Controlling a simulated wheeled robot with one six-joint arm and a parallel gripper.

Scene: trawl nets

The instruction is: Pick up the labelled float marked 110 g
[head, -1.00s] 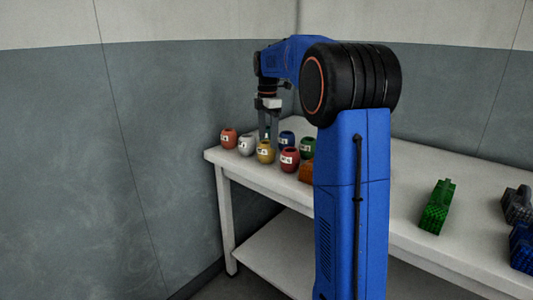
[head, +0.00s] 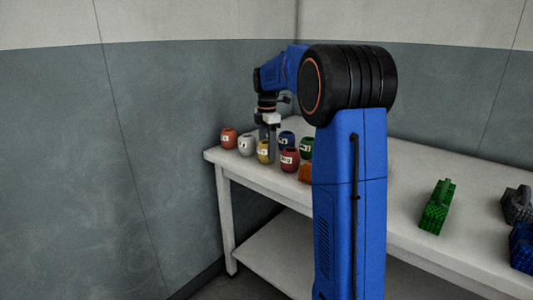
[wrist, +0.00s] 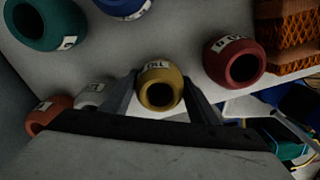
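The yellow float (head: 262,153) stands on the white table in a group of round floats with white labels. In the wrist view the yellow float (wrist: 148,72) has its dark hole facing the camera, and its label seems to read 110, though it is small and blurred. My gripper (wrist: 160,82) is lowered over it, open, with one finger on each side of the float. In the head view my gripper (head: 269,154) hides part of the yellow float. I cannot tell whether either finger touches it.
A white float (head: 246,146) and an orange float (head: 228,139) stand to the left. A red float (head: 289,160), a blue float (head: 286,138) and a green float (head: 306,148) stand close by. An orange block (head: 306,173) is to the right. A green block (head: 437,207) lies farther right.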

